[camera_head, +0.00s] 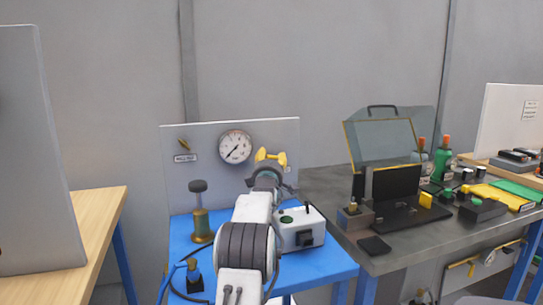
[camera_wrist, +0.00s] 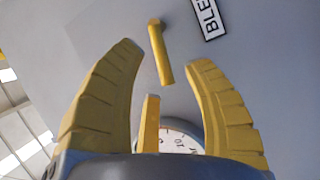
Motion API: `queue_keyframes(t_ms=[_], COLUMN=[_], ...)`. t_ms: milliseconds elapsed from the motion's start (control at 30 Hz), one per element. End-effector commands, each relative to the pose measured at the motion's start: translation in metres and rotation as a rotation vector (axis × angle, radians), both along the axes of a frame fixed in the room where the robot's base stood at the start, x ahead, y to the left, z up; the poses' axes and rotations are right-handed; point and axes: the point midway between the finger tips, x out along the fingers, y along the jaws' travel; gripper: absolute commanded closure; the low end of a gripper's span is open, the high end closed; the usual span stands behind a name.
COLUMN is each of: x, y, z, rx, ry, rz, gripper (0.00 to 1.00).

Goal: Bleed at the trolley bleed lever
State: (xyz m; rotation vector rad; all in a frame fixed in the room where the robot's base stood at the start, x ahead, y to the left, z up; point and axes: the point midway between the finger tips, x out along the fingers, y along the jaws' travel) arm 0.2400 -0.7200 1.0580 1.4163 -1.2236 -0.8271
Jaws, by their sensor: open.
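The bleed lever (camera_head: 184,144) is a small yellow bar on the grey panel of the blue trolley, above a small white label (camera_head: 185,157). In the wrist view the lever (camera_wrist: 160,52) appears between and beyond the spread yellow fingers, beside a label (camera_wrist: 208,18) reading "BLE", partly cut off. My gripper (camera_head: 271,156) is open and empty, in front of the panel and to the right of the lever and gauge in the head view. The fingers appear apart from the lever. A shorter yellow piece stands between the fingers and partly covers the gauge in the wrist view.
A round gauge (camera_head: 235,146) is on the panel, right of the lever. A brass-based post (camera_head: 201,222) and a white box (camera_head: 302,229) stand on the blue trolley top (camera_head: 335,265). A cluttered grey bench (camera_head: 385,262) is at right, a wooden table (camera_head: 95,215) at left.

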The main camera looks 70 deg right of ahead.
Motion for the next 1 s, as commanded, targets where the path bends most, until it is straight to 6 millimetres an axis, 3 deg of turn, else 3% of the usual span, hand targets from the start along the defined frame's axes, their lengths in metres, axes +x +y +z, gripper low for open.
queue_keyframes(t_ms=[333,867,1000], x=[0.005,0.006,0.006], y=[-0.018,-0.022,-0.022], z=[0.002,0.003,0.003], rx=[0.001,0.001,0.001], ry=[0.000,0.000,0.000], rz=[0.000,0.000,0.000], gripper=[0.53,0.51,0.64])
